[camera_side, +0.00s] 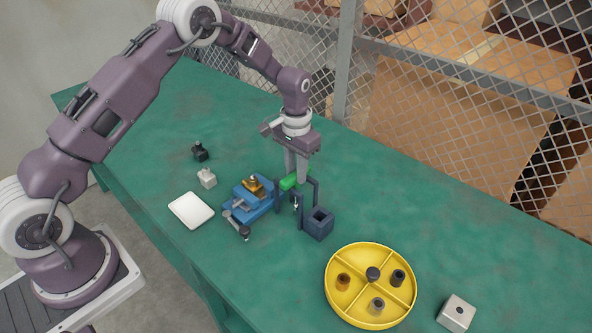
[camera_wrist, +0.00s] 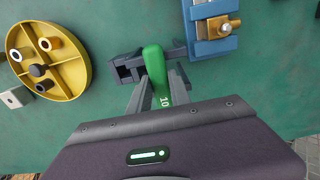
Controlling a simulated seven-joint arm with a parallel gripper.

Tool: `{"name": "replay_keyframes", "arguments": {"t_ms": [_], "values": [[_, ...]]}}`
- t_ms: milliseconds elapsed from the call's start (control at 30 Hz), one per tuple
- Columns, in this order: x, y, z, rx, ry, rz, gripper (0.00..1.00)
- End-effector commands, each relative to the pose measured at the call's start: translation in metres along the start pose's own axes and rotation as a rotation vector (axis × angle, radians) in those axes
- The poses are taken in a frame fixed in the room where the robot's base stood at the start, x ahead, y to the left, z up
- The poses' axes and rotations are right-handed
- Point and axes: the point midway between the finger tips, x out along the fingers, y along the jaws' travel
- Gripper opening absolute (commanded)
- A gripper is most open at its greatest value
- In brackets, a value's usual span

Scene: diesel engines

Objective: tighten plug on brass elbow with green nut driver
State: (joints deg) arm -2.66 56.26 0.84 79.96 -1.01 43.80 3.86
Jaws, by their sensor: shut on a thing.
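My gripper (camera_side: 296,179) is shut on the green nut driver (camera_side: 289,183), at a dark blue stand (camera_side: 316,190). In the wrist view the green handle (camera_wrist: 154,62) lies between my fingers, marked "10", with its far end over the stand. The driver's shaft shows only in part below the handle in the side view. The brass elbow (camera_side: 254,184) is held in a blue vise (camera_side: 247,207), left of my gripper. The elbow also shows in the wrist view (camera_wrist: 222,27) at the upper right. I cannot make out the plug separately from the elbow.
A yellow divided tray (camera_side: 329,298) holds several small cylindrical parts. A grey block (camera_side: 457,313), a white plate (camera_side: 191,210) and two small fittings (camera_side: 207,178) lie on the green table. A mesh fence (camera_side: 440,70) runs behind.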

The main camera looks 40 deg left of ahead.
Motion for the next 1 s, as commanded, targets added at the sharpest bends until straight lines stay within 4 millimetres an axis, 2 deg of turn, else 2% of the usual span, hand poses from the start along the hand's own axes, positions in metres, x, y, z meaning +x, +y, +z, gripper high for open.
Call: {"name": "replay_keyframes", "arguments": {"t_ms": [533,1000], "values": [[-0.002,0.000,-0.001,0.000,0.002,0.000,0.00],[-0.062,0.000,-0.001,0.000,0.004,0.000,0.00]]}}
